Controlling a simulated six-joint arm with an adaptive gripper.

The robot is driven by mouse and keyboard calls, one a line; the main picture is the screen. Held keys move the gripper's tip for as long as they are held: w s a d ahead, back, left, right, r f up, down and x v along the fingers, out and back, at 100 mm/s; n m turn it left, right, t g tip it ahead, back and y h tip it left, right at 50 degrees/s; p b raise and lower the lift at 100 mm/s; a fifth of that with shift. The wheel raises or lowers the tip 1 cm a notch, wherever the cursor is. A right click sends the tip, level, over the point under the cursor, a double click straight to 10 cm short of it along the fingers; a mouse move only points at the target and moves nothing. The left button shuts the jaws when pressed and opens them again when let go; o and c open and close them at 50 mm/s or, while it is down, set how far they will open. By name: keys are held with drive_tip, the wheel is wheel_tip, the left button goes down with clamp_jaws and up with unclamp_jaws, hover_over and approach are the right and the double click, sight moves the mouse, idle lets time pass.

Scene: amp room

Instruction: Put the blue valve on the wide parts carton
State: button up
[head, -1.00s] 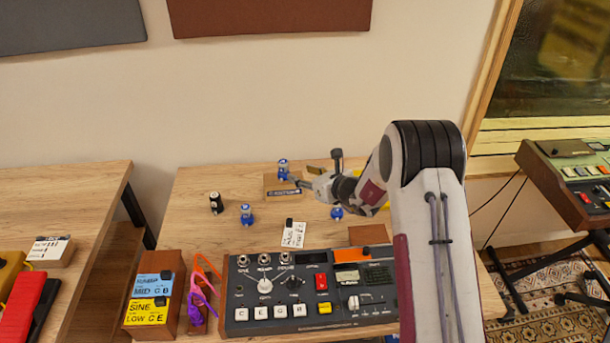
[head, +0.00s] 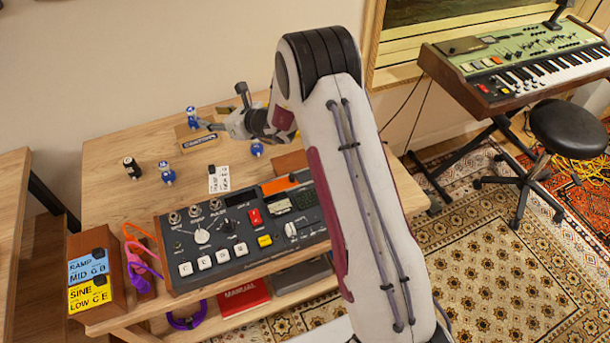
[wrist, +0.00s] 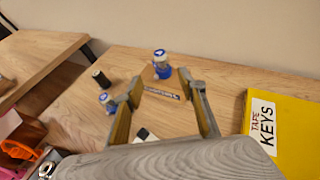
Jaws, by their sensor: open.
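A blue valve (head: 192,117) with a white band stands upright, apparently on top of the brown carton (head: 188,136) with a dark printed label. It also shows in the wrist view (wrist: 160,63), centred beyond my fingertips. My gripper (head: 211,127) is just right of this valve. In the wrist view my gripper (wrist: 160,80) is open, its fingers spread to either side of the carton's label, with nothing held. A second blue valve (head: 167,173) stands on the table at left front. A third blue valve (head: 257,150) stands behind the console.
A black cylinder (head: 131,167) stands at the table's left. A yellow "Tape Keys" box (wrist: 283,130) is right of my gripper in the wrist view. Bare wood lies around the carton.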

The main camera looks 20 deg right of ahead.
drive_tip(key=s+a+r+n+g+y, duration=0.1)
drive_tip(key=s+a+r+n, duration=0.3)
drive_tip(key=r, duration=0.3)
drive_tip(key=s+a+r+n+g+y, duration=0.2)
drive_tip(key=s+r+n, duration=0.2)
drive_tip(key=s+r, duration=0.15)
drive_tip(key=s+a+r+n+g+h, duration=0.1)
drive_tip(key=s+r+n+g, duration=0.1)
drive_tip(key=s+r+n, duration=0.45)
drive_tip(key=s+r+n+g, duration=0.1)
drive_tip(key=s+r+n, duration=0.15)
drive_tip(key=s, duration=0.65)
drive_tip(key=s+d+n+h, duration=0.4)
drive_tip(key=s+d+n, duration=0.2)
drive_tip(key=s, duration=0.7)
drive_tip(key=s+d+n+h, duration=0.5)
drive_tip(key=s+d, duration=0.5)
drive_tip(key=s, duration=0.3)
drive_tip(key=shift+s+d+f+n, duration=0.15)
drive_tip(key=shift+d+f+n, duration=0.1)
drive_tip(key=shift+n, duration=0.55)
